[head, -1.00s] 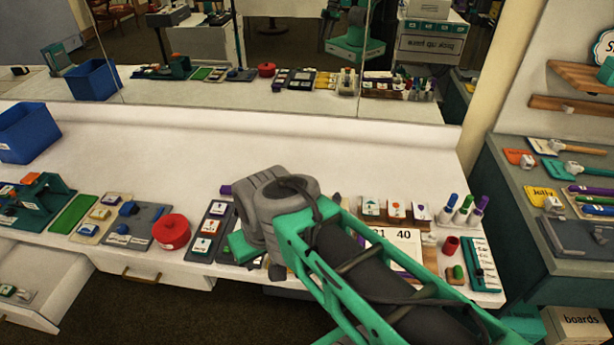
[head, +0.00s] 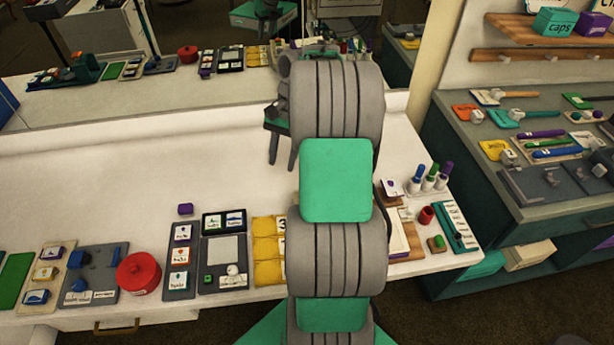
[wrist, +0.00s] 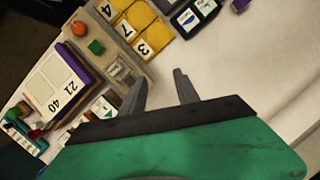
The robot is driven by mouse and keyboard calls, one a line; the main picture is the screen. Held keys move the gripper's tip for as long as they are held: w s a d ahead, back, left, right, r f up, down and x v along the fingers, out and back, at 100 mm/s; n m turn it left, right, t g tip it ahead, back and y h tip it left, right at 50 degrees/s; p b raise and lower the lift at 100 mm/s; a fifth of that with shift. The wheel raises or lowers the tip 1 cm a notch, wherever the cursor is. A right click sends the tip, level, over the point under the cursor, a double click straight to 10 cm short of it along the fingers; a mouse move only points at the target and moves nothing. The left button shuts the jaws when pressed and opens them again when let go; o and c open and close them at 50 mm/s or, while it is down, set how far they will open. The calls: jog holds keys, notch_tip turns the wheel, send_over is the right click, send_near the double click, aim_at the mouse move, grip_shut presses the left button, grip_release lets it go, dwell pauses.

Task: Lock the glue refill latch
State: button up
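I cannot make out a label that names the glue refill latch. A grey board (head: 91,277) with blue parts and white labels lies at the left of the white table in the head view; its writing is too small to read. Another grey board (head: 545,185) with small fittings lies on the side counter at right. My gripper (head: 282,155) is above the back part of the white table, left of my arm, far from both boards. In the wrist view my gripper (wrist: 160,86) has its two fingers apart, with nothing between them.
A red pot (head: 138,273) stands right of the left grey board. Yellow number cards (head: 268,250) and a card board (head: 180,258) lie further right. Markers (head: 430,178) stand near the table's right end. The back left of the table is clear.

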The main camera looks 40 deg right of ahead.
jog(key=s+d+f+m+y, duration=0.1)
jog(key=s+d+f+m, duration=0.25)
jog(key=d, duration=0.45)
jog(key=x, duration=0.2)
jog(key=b+x, duration=0.1)
jog(key=x, duration=0.2)
jog(key=b+x, duration=0.1)
jog(key=x, duration=0.2)
jog(key=shift+s+d, duration=0.1)
jog(key=shift+s, duration=0.2)
grip_shut()
